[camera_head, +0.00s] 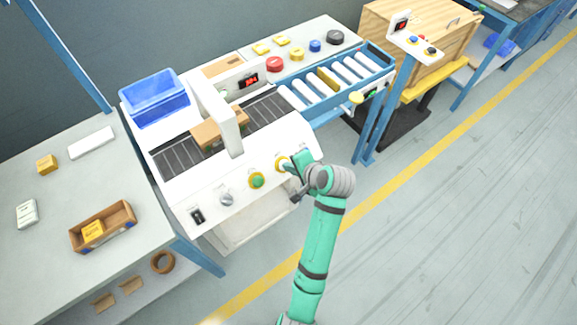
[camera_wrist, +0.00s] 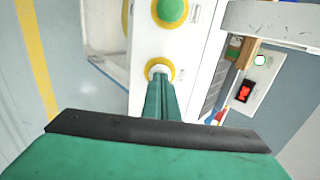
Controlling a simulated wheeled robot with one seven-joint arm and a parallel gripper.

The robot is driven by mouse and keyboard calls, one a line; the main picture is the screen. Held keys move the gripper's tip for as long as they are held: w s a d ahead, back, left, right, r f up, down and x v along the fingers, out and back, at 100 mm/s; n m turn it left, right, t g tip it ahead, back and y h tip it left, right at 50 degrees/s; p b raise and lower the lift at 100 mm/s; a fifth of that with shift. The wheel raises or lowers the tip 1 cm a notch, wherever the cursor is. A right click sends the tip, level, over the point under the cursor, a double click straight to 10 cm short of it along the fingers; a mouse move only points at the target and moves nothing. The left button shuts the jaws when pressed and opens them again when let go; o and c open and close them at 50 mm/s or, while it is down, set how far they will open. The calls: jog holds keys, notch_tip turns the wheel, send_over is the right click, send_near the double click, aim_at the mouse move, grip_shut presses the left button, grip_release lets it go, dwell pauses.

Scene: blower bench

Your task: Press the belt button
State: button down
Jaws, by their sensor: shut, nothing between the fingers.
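My gripper (camera_head: 291,166) is shut and empty at the right end of the machine's sloped white front panel. In the wrist view its closed green fingertips (camera_wrist: 159,84) are at a white button (camera_wrist: 160,68) with a yellow ring. The fingers cover part of this button, and I cannot tell whether they touch it. In the head view its yellow ring (camera_head: 281,163) is partly behind the fingers. A green button (camera_head: 257,180) with a yellow ring sits to its left, also seen in the wrist view (camera_wrist: 170,11). The button labels are too small to read, so I cannot tell which is the belt button.
A grey knob (camera_head: 226,199) and a black switch (camera_head: 197,216) are farther left on the panel. A cardboard box (camera_head: 207,135) sits on the dark belt (camera_head: 178,156) by a white arch (camera_head: 214,112). A roller conveyor (camera_head: 335,82) is at the right. Floor in front is clear.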

jog(key=shift+w+a+f, duration=0.1)
jog(key=shift+w+f, duration=0.05)
jog(key=shift+f, duration=0.05)
